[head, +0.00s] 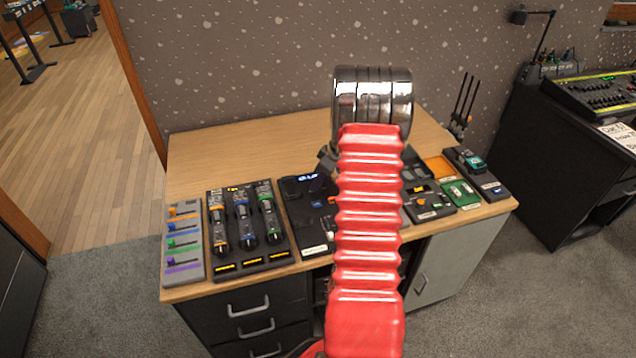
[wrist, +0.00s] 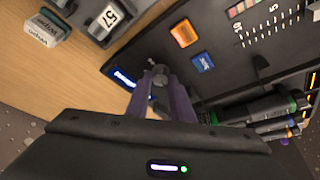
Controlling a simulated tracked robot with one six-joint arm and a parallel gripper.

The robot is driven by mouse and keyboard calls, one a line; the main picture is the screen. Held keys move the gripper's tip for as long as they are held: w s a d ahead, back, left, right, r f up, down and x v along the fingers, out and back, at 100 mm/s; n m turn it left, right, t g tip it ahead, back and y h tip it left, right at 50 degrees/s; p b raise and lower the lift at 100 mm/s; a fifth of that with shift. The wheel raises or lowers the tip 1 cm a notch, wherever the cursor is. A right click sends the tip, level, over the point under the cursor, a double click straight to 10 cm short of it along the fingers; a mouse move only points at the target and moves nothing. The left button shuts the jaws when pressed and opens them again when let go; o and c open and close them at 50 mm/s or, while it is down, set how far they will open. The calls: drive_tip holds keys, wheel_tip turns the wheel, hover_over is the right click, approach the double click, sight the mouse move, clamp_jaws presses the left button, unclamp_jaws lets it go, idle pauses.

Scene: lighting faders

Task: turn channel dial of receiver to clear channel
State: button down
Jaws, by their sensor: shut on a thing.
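The receiver (head: 294,187) is a dark unit in the middle of the desk with a lit blue display (head: 308,178); its digits are too small to read surely. In the wrist view the display (wrist: 128,78) is partly covered by my gripper. The channel dial (wrist: 160,72) is a small grey knob beside the display, between the tips of my gripper (wrist: 161,84). My gripper's fingers are shut on it. In the head view my red arm hides the dial and most of the gripper.
A fader panel (wrist: 270,45) with orange and blue buttons adjoins the receiver. A charger with several microphones (head: 245,232) and a coloured slider box (head: 183,244) stand left. Pedal-like boxes (head: 461,194) stand right. The desk's back left (head: 230,150) is clear.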

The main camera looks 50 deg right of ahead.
drive_tip(key=shift+m, duration=0.3)
drive_tip(key=shift+w+a+m+h, duration=0.15)
drive_tip(key=shift+m+h, duration=0.5)
drive_tip(key=shift+m, duration=0.9)
drive_tip(key=shift+s+a+m+h, duration=0.1)
drive_tip(key=shift+m+h, duration=0.55)
drive_tip(key=shift+m, duration=0.9)
drive_tip(key=shift+w+a+m+g+h, duration=0.1)
drive_tip(key=shift+m+g+h, duration=0.2)
drive_tip(key=shift+m, duration=0.85)
drive_tip(key=shift+w+a+m+g+h, duration=0.1)
drive_tip(key=shift+m+g+h, duration=0.25)
drive_tip(key=shift+m, duration=0.75)
drive_tip(key=shift+w+a+m+g+h, duration=0.15)
drive_tip(key=shift+m+h, duration=0.3)
drive_tip(key=shift+m, duration=0.7)
drive_tip(key=shift+w+f+m+g+h, duration=0.15)
drive_tip(key=shift+m+g, duration=0.25)
drive_tip(key=shift+m, duration=0.85)
drive_tip(key=shift+s+r+m+g+h, duration=0.1)
drive_tip(key=shift+m+g+h, duration=0.25)
drive_tip(key=shift+m, duration=0.9)
drive_tip(key=m+g, duration=0.1)
drive_tip(key=m, duration=0.1)
drive_tip(key=m+g, duration=0.1)
drive_tip(key=m, duration=0.1)
drive_tip(key=shift+w+m, duration=0.2)
drive_tip(key=shift+m, duration=0.2)
